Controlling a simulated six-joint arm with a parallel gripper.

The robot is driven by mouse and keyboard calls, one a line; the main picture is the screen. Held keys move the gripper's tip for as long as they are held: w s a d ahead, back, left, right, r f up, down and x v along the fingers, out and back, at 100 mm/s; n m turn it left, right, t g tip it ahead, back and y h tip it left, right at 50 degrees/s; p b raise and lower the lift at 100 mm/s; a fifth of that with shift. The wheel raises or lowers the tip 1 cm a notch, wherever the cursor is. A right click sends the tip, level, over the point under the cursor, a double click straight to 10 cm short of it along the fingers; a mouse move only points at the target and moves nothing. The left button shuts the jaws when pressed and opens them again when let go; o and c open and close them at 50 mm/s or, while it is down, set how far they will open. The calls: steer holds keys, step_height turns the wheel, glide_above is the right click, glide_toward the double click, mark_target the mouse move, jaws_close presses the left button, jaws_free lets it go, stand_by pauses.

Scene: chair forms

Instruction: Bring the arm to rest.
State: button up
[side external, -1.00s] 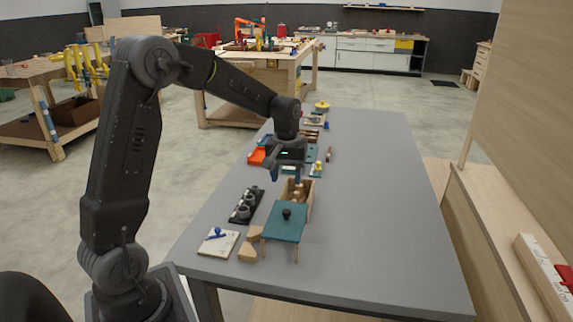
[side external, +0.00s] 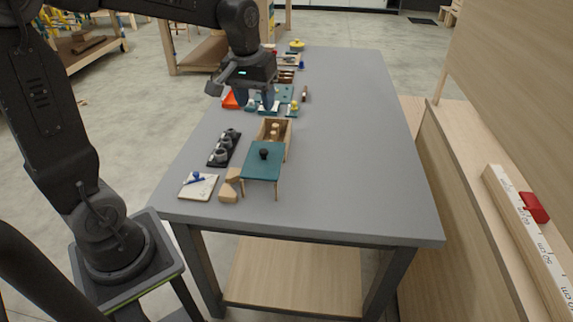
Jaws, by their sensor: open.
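My gripper (side external: 254,102) is open, above the left side of the grey table (side external: 350,130), with its two blue-tipped fingers spread apart and pointing down. I see nothing held between them. It is behind the wooden box (side external: 288,143) and over the area of small teal and orange items. Whether the fingertips touch anything below cannot be told. My arm reaches in from the left at the top of the view.
A teal panel on thin legs with a black knob (side external: 263,155) stands before the box. A black tray of cups (side external: 223,148), wooden blocks (side external: 230,187) and a pale pad (side external: 198,187) are to its left. An orange tray (side external: 230,101) sits behind. The table's right side is clear.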

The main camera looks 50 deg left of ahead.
steer(key=s+d+m+t, duration=0.2)
steer(key=s+d+m, duration=0.1)
steer(key=s, duration=0.4)
steer(key=s+d+r+m+t, duration=0.1)
steer(key=s+d+m, duration=0.2)
steer(key=s+d, duration=0.3)
steer(key=shift+s+d+r+t, duration=0.25)
steer(key=shift+s+t, duration=0.15)
steer(key=shift+s, duration=0.85)
